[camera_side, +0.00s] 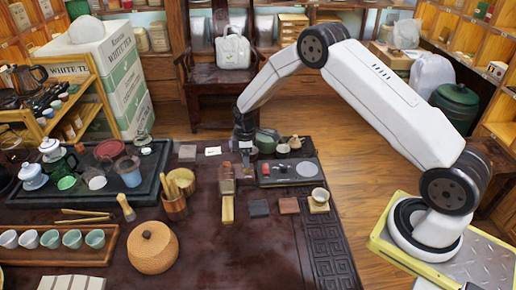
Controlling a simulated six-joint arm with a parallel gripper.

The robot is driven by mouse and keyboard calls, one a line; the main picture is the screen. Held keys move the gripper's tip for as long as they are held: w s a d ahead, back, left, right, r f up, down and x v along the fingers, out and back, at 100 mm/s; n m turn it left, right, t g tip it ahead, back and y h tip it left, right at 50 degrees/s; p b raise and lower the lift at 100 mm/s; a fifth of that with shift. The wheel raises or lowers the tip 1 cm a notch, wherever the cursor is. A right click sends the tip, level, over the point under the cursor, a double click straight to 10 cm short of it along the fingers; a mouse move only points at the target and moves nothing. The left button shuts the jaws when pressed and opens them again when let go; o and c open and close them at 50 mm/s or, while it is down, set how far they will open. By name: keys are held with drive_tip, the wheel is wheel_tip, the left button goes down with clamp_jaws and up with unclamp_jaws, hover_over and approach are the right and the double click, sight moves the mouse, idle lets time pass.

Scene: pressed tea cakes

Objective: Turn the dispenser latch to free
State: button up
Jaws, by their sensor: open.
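My gripper (245,158) points down over the dark table (215,262), at the left end of a grey panel. The fingertips are small and partly lost against the dark things behind them; I see nothing held between them. A reddish-brown upright piece (227,178) stands just left of my gripper, with a yellow block (227,210) in front of it. This may be the dispenser, but I cannot tell for sure. The latch is too small to make out, and so is its position. Whether my gripper touches anything is unclear.
The grey panel (306,182) carries a pale disc and a small red part. A green pot (266,142) stands behind it. Small dark and brown blocks and a cup (320,196) lie in front. A woven jar (152,247) and tool holder (174,205) stand left. The front right table is clear.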

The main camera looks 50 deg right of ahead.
drive_tip(key=shift+f, duration=2.05)
clamp_jaws()
